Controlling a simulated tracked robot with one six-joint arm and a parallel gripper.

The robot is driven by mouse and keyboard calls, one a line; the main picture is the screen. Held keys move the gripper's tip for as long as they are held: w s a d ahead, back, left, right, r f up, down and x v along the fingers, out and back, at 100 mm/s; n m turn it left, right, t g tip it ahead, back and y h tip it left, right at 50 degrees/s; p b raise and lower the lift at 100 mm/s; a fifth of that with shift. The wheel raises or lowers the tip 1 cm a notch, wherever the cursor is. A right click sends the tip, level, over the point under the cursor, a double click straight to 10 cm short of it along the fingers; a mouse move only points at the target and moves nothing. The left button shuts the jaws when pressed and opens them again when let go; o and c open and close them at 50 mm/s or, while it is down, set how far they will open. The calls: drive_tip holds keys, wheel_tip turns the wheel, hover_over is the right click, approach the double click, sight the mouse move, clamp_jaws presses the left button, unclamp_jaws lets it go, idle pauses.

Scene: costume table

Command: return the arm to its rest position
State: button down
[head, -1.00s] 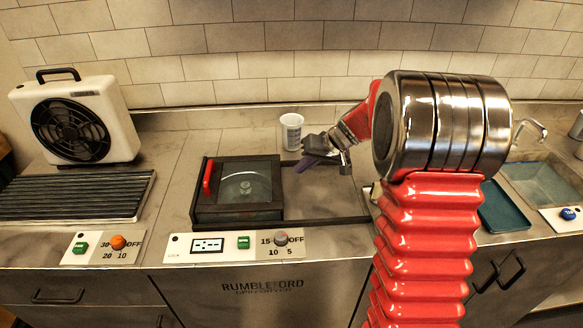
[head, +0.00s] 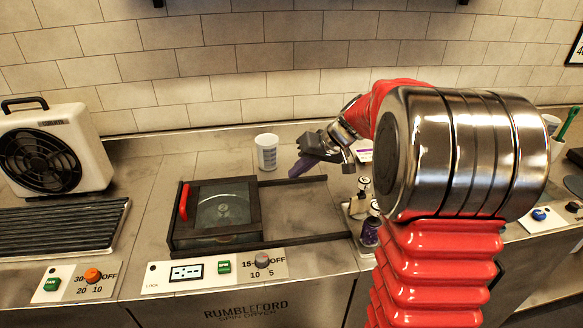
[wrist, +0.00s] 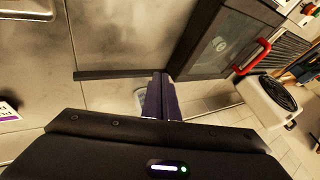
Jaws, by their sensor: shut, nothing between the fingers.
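My arm rises at the right of the head view, with red bellows and a broad metal joint. It bends over to the left and ends in my gripper (head: 308,158), dark grey with purple fingers. The gripper is shut and empty, held above the counter to the right of the spin dryer (head: 220,205). In the wrist view the shut purple fingers (wrist: 160,98) point up the picture, with the glass-lidded dryer (wrist: 225,42) just beyond and to the right.
A white cup (head: 267,152) stands behind the dryer. A white fan (head: 52,150) and a ribbed rack (head: 60,228) are at the left. Small bottles, one purple (head: 371,231), stand close by my arm. Bare counter (head: 140,180) lies left of the dryer.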

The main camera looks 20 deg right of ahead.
idle(0.3)
drive_tip(key=s+a+f+m+g+h, duration=0.1)
drive_tip(key=s+a+f+m+g, duration=0.15)
drive_tip(key=s, duration=0.75)
drive_tip(key=s+a+r+n+h, duration=0.1)
drive_tip(key=s+a+r, duration=0.1)
drive_tip(key=s, duration=0.4)
drive_tip(key=s+a+r+n+t+h, duration=0.1)
drive_tip(key=s+a+r, duration=0.1)
drive_tip(key=s+a, duration=0.3)
drive_tip(key=s+a+r+n+t+h, duration=0.1)
drive_tip(key=s+a+r+n, duration=0.1)
drive_tip(key=s, duration=0.7)
drive_tip(key=shift+a+r, duration=0.5)
drive_tip(key=shift+a, duration=0.3)
idle(0.9)
